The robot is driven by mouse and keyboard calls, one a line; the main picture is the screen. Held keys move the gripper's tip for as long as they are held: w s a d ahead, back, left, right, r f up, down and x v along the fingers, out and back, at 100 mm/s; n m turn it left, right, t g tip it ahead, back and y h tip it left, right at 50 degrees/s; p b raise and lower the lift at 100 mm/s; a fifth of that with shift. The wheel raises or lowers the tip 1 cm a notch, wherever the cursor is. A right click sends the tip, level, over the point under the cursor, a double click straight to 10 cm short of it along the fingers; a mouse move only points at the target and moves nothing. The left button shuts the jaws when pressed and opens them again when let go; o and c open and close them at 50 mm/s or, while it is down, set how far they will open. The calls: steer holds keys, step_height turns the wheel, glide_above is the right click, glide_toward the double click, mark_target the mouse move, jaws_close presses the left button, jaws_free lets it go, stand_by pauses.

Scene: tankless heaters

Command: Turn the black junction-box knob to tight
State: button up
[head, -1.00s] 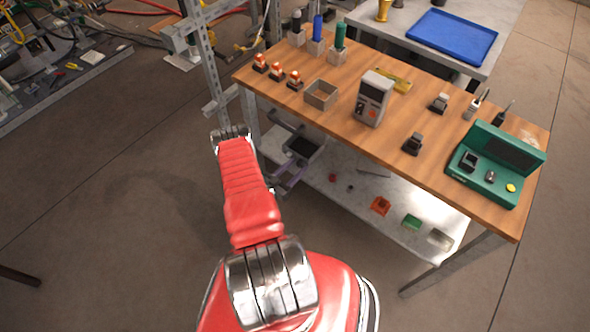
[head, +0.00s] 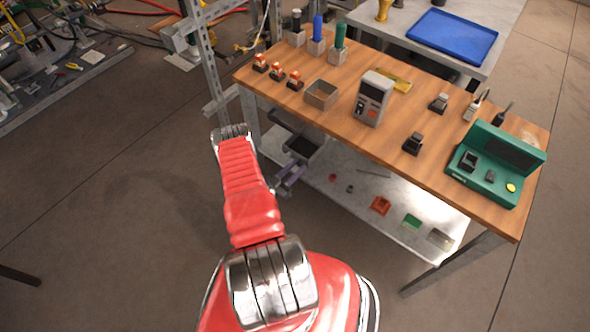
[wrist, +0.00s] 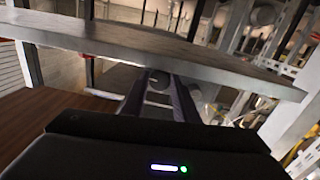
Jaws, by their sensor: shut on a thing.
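I cannot make out the black junction-box knob for certain in either view. My gripper (wrist: 157,82) shows in the wrist view, its two dark fingers reaching forward close together below a grey slab edge. A pale thing shows between the fingers, but I cannot tell what it is. In the head view a dark box-like part and purplish-grey prongs (head: 290,178) show at the left end of the lower shelf; these look like my wrist and fingers. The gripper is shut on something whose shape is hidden.
The wooden bench top (head: 340,120) holds a grey meter (head: 372,98), an open box (head: 321,94) and a green case (head: 495,165). Its lower shelf (head: 340,205) carries small parts. A perforated metal post (head: 212,60) stands left.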

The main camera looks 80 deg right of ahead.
steer(key=shift+w+d+m, duration=0.1)
steer(key=shift+w+m, duration=0.05)
steer(key=shift+m, duration=0.8)
steer(key=shift+w+d+m, duration=0.1)
steer(key=shift+w+m, duration=0.05)
steer(key=shift+m, duration=0.8)
steer(key=o, duration=0.8)
steer(key=shift+o, duration=1.3)
steer(key=shift+s+a, duration=0.1)
steer(key=v, duration=1.4)
steer(key=shift+s, duration=0.2)
steer(key=shift+r, duration=0.1)
steer(key=shift+c, duration=0.3)
